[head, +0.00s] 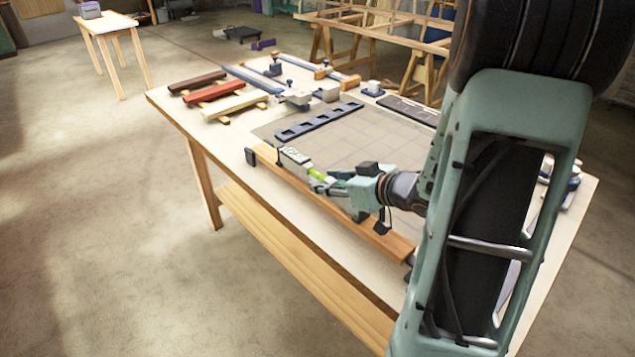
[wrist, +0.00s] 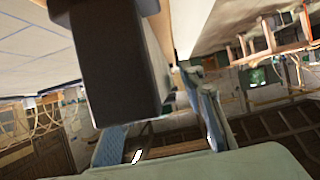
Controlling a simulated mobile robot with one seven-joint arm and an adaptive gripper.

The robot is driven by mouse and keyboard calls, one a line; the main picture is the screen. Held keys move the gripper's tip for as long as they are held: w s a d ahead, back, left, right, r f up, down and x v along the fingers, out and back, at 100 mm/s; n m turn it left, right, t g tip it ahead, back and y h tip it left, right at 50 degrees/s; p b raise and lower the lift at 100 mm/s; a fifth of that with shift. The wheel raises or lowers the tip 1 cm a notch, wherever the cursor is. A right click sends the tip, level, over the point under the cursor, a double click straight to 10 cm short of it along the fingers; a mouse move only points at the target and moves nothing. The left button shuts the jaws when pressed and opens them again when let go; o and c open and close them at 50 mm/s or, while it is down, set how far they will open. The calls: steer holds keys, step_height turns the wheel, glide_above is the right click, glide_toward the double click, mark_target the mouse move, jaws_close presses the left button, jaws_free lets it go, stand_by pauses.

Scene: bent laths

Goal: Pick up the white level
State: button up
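The white level (head: 296,157) is a short pale bar with a lime-green vial, at the front of the table in the head view. It lies over or beside a long brown lath (head: 330,206); I cannot tell which. My gripper (head: 325,186) is at the right end of the level, its fingers close to the vial. In the wrist view, its blue-padded fingers (wrist: 163,135) stand apart, with no white bar clearly between them. A large dark block (wrist: 115,65) fills the upper left there; I cannot tell whether it is part of the level. Contact is hidden.
A gridded mat (head: 375,137) covers the table's middle, with a dark slotted bar (head: 318,121) at its left. Red, dark and cream laths (head: 212,92) lie at the back left. Black clamps (head: 381,224) stand close below my gripper. Open floor lies left.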

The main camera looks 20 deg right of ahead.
steer(key=shift+x, duration=1.05)
jaws_close()
steer(key=shift+r, duration=0.1)
